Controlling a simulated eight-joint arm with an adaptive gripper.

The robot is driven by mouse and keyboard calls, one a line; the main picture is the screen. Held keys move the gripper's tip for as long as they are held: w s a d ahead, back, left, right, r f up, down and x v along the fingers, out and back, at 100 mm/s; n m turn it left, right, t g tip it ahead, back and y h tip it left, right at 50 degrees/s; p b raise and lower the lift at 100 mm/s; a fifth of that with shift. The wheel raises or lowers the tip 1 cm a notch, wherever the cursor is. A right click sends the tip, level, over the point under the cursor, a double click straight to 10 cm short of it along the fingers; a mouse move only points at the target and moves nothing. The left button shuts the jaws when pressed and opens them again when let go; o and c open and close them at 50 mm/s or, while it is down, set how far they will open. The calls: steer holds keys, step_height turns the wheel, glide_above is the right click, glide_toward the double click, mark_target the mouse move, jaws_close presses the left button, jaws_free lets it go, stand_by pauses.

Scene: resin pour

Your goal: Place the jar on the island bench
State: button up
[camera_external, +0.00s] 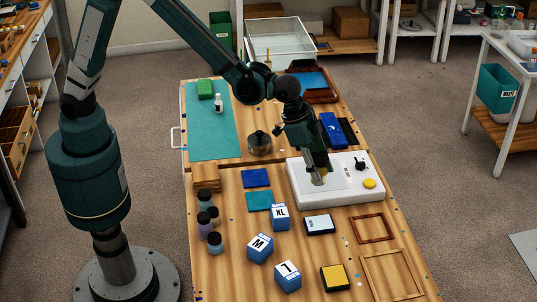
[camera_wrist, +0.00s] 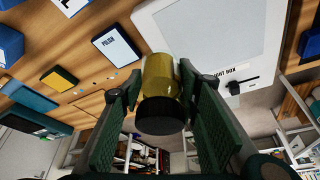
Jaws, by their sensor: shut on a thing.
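The jar shows in the wrist view as an amber-yellow body (camera_wrist: 160,76) with a black lid (camera_wrist: 160,116). My gripper (camera_wrist: 158,100) is shut around it, one green finger on each side. I cannot tell whether the jar touches the panel. The island bench (camera_external: 228,268) is the long wooden table under these things.
Several dark-lidded jars (camera_external: 214,242) stand at the left edge. Blue lettered blocks (camera_external: 260,249), a label box (camera_external: 319,224), a yellow pad (camera_external: 335,278) and wooden frames (camera_external: 374,241) lie in front. A metal pot (camera_external: 259,145) stands behind.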

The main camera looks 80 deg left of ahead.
steer(key=s+a+n+y, duration=0.25)
steer(key=a+n, duration=0.55)
steer(key=a, duration=2.4)
steer(key=s+a+n+y, duration=0.1)
steer(key=s+a+n, duration=0.2)
steer(key=a, duration=0.9)
steer(key=s+a+n+y, duration=0.2)
steer(key=s+a, duration=0.6)
steer(key=a, duration=0.4)
steer(key=shift+s+r+n+g, duration=0.15)
steer(key=shift+s+n+g, duration=0.15)
steer(key=shift+n, duration=0.6)
steer(key=shift+w+f+b, duration=0.1)
steer(key=shift+f+b, duration=0.25)
steer(key=shift+f, duration=2.6)
steer(key=shift+f, duration=0.15)
steer(key=shift+f+b, duration=0.3)
steer(key=shift+f, duration=1.65)
steer(key=shift+f, duration=0.2)
